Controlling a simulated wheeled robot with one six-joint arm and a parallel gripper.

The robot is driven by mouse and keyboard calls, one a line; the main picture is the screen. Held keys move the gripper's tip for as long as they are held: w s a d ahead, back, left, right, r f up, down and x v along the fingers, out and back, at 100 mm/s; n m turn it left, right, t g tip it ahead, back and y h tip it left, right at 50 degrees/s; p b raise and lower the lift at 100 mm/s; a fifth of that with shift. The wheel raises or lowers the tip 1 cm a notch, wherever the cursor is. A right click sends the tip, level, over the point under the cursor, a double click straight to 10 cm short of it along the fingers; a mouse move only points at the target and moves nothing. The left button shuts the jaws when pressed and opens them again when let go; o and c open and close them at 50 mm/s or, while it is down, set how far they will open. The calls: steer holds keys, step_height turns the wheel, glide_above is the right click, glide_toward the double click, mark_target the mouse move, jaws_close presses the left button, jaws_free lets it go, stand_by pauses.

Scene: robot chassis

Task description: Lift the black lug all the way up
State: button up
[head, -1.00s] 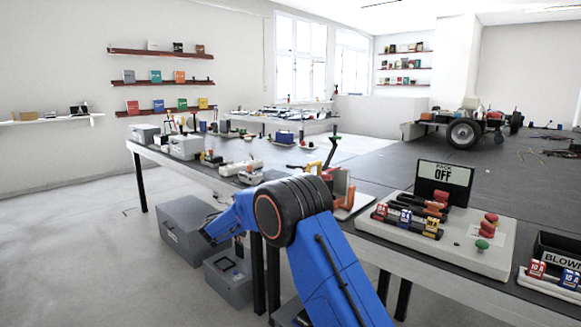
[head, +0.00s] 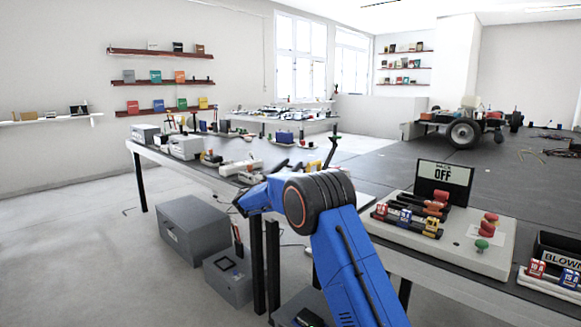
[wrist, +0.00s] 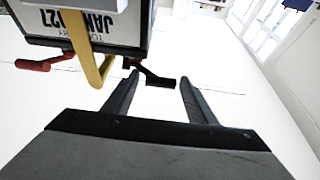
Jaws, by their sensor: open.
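In the wrist view, the black lug (wrist: 160,82) is a short dark bar on a thin stem, sticking out from the near right side of a grey box (wrist: 150,20) with a printed label. My gripper (wrist: 159,76) is open, and its two dark fingers point towards the lug. The lug's end shows in the gap between the fingertips, with nothing gripped. I cannot tell whether it lies at fingertip depth or just beyond. In the head view, my blue arm covers much of that part of the bench, and the lug cannot be made out.
A red lug (wrist: 45,64) sticks out at the box's left, and a yellow handle (wrist: 92,65) stands in front of the box. In the head view, a white board with a sign (head: 443,182) lies right of my arm. Grey cases (head: 196,232) stand on the floor.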

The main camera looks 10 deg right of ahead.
steer(key=shift+w+d+r, duration=0.1)
steer(key=shift+d, duration=0.05)
jaws_close()
